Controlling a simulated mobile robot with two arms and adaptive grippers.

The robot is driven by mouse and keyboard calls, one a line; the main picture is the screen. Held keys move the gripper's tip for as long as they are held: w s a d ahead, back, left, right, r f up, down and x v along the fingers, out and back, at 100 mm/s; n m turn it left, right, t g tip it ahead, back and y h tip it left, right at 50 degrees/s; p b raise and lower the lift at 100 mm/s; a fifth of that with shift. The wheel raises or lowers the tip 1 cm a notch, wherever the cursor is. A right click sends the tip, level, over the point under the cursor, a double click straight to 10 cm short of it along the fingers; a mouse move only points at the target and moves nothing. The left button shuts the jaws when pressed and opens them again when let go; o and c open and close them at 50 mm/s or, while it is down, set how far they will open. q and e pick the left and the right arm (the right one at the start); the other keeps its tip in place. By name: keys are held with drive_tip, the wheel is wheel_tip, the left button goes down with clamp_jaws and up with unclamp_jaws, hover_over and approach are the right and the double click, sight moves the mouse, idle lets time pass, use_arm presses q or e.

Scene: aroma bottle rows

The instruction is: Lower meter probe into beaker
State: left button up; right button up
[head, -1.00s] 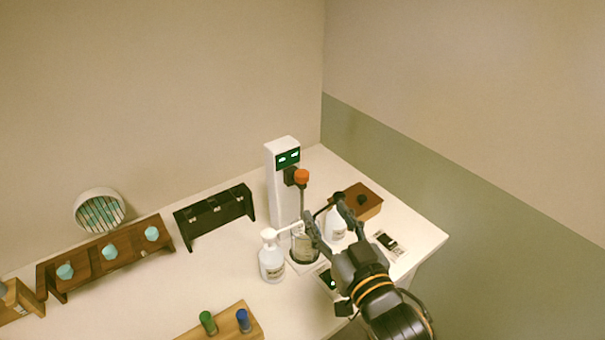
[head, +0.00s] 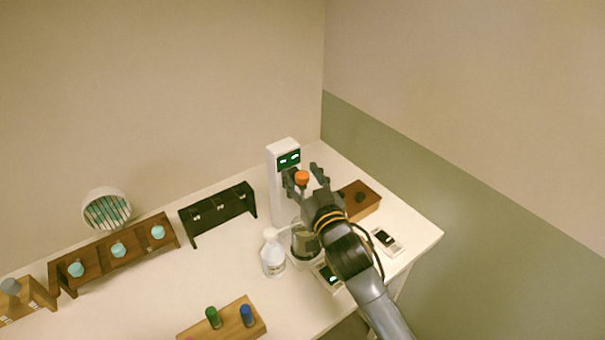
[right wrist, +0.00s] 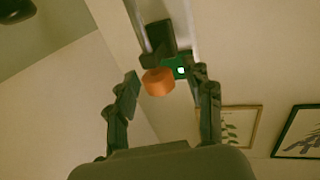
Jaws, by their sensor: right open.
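The white meter column (head: 284,160) stands at the back right of the table with a lit green display. Its orange probe cap (head: 302,176) sits on a dark holder at the front of the column. The beaker (head: 304,242) stands below, partly hidden by my right arm. My right gripper (head: 306,178) is open, with its fingers on either side of the orange cap in the head view. In the right wrist view the orange cap (right wrist: 158,82) shows between the open fingers, with no clear contact. The probe's lower part is mostly hidden. My left gripper is not in view.
A white pump bottle (head: 273,258) stands just left of the beaker. A brown box (head: 361,204) and a small device (head: 386,240) lie to the right. A black rack (head: 218,212) is at left; a wooden block (head: 230,318) with green and blue vials is in front.

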clamp_jaws()
wheel_tip(320, 180, down, 8)
drive_tip(key=b, duration=0.4)
drive_tip(key=shift+r+b, duration=0.25)
drive_tip(key=shift+b, duration=0.15)
drive_tip(key=shift+r, duration=0.1)
unclamp_jaws()
